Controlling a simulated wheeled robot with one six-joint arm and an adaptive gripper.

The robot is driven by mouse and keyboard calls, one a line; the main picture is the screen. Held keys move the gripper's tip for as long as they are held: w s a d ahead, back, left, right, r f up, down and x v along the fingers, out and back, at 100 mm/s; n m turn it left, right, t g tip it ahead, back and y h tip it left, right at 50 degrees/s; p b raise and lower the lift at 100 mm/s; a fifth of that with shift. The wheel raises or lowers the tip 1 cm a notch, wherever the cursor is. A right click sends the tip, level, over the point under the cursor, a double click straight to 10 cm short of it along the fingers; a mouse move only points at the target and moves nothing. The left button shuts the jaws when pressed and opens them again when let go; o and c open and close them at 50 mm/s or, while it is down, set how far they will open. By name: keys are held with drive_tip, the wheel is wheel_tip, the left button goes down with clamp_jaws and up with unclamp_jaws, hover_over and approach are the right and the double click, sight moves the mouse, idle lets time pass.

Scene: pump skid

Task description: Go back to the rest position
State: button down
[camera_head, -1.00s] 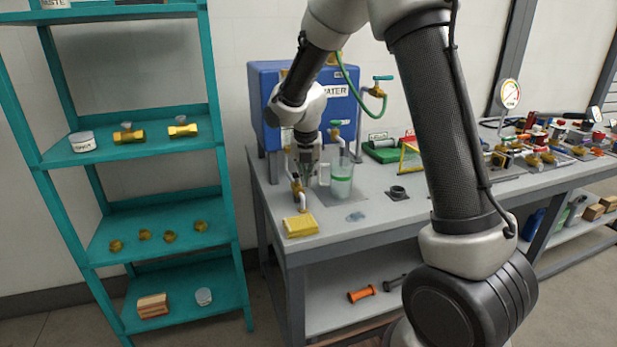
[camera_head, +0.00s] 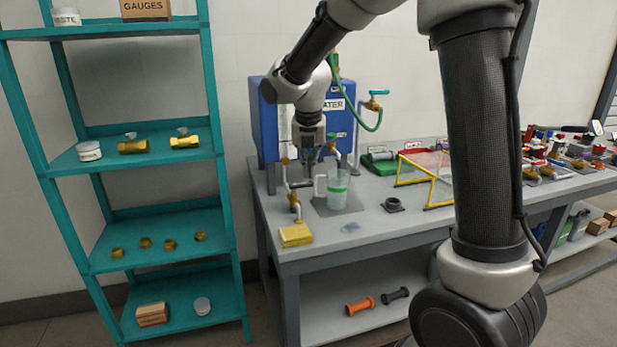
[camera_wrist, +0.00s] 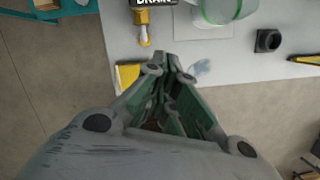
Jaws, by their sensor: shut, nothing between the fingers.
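My gripper (camera_head: 313,160) is above the left end of the grey workbench (camera_head: 370,232), in front of the blue water tank (camera_head: 268,118). In the wrist view the fingers of my gripper (camera_wrist: 165,58) come together with nothing between them. A clear jug with a green band (camera_head: 338,188) stands upright on the bench just below and right of my gripper, and its rim shows in the wrist view (camera_wrist: 228,12). A yellow sponge or cloth (camera_head: 295,235) lies at the bench's front left, below the fingers. A drain valve with a yellow body (camera_wrist: 142,20) is near the fingertips in the wrist view.
A teal shelf (camera_head: 125,258) with brass fittings and tubs stands left. A black ring-like part (camera_head: 393,204), a yellow frame (camera_head: 440,192) and a green box (camera_head: 378,163) sit on the bench to the right. A green hose (camera_head: 350,95) hangs near my arm.

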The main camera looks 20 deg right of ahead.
drive_tip(key=shift+r, duration=0.2)
idle(0.3)
drive_tip(key=s+d+r+m, duration=0.2)
drive_tip(key=s+d+m, duration=0.2)
drive_tip(key=s+m, duration=0.6)
drive_tip(key=s+d+r+m+t, duration=0.1)
drive_tip(key=s+d+m, duration=0.3)
drive_tip(key=s+m, duration=0.6)
drive_tip(key=s+d+r+m+y, duration=0.1)
drive_tip(key=s+d+r+m, duration=0.2)
drive_tip(key=s+m, duration=0.7)
drive_tip(key=shift+s+d+r+m+t, duration=0.2)
drive_tip(key=shift+d+m+t, duration=0.2)
drive_tip(key=shift+d+m, duration=0.4)
